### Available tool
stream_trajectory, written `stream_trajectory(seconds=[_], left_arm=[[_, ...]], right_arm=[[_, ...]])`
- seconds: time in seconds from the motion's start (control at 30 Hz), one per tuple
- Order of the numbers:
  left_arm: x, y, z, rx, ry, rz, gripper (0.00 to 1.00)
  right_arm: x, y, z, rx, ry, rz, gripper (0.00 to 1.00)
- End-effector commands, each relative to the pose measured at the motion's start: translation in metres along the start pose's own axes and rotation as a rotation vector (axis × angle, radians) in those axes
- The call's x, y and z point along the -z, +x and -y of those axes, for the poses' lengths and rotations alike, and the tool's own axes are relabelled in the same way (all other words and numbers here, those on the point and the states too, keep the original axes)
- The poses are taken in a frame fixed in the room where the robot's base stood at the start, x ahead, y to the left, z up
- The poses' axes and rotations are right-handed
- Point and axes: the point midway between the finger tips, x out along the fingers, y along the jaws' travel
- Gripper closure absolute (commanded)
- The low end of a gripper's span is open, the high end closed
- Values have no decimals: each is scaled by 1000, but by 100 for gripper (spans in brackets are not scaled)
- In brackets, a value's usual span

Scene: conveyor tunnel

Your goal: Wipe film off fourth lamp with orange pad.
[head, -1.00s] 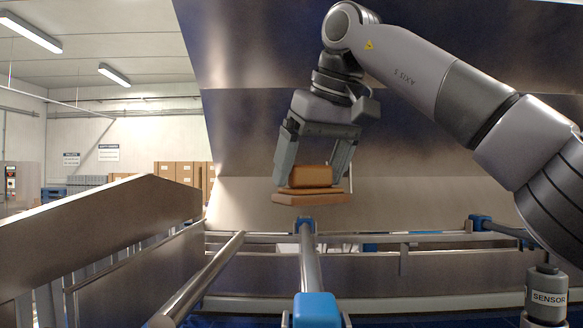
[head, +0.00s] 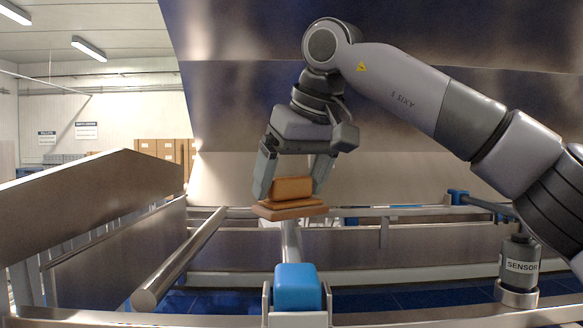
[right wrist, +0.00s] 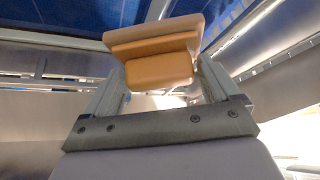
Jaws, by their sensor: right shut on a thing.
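My right gripper (head: 294,180) is shut on the orange-brown pad (head: 291,207), a block with a wider, layered base facing down. It holds the pad in the air above the rails, tilted slightly. In the right wrist view the pad (right wrist: 152,62) sits between the two fingers (right wrist: 160,85). I cannot tell which thing is the fourth lamp, and I make out no film. My left gripper is not in view.
A blue-capped fitting (head: 298,287) stands in front, below the pad. Metal rails (head: 180,260) and a sloping steel side panel (head: 85,205) are at left. A grey canister marked SENSOR (head: 519,262) stands at right. A large steel hood (head: 230,85) rises behind the gripper.

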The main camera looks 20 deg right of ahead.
Motion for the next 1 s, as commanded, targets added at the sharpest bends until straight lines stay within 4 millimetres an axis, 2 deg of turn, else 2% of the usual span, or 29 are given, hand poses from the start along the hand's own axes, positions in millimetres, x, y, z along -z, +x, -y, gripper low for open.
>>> stream_trajectory(seconds=[1.0], left_arm=[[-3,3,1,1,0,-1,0]], right_arm=[[-5,8,0,1,0,-1,41]])
